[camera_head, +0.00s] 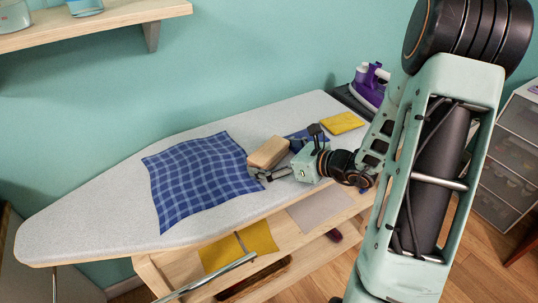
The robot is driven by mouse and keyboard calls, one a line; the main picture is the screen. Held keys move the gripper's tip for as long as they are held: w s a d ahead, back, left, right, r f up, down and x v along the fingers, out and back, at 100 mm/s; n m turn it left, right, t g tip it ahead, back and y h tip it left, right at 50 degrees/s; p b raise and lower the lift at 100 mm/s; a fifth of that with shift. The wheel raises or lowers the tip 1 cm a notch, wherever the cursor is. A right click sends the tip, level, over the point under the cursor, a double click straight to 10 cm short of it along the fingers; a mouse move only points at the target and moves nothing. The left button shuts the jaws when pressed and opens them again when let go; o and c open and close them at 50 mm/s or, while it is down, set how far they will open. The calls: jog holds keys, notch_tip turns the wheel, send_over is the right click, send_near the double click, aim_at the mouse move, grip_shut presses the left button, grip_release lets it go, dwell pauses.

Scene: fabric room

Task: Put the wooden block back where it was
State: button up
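The wooden block (268,152) is a light tan, oblong piece at the right edge of a blue plaid cloth (203,180) on the ironing board (95,205). My gripper (261,175) reaches in from the right, pointing left, low over the board. A finger shows just in front of the block's near side, touching it or very close. The other finger is not clear, and the block may hide it. I cannot tell whether the fingers hold the block or whether it rests on the board.
A folded yellow cloth (342,123) and a purple and white iron (370,84) are at the board's right end. A dark blue cloth (303,139) lies behind my gripper. Yellow (252,240) and pale (320,208) cloths lie below the front edge. The board's left end is clear.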

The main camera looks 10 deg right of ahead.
jog(key=shift+d, duration=0.1)
jog(key=shift+r+p, duration=0.55)
jog(key=v, duration=1.2)
jog(key=shift+s+p, duration=0.1)
jog(key=shift+p, duration=0.3)
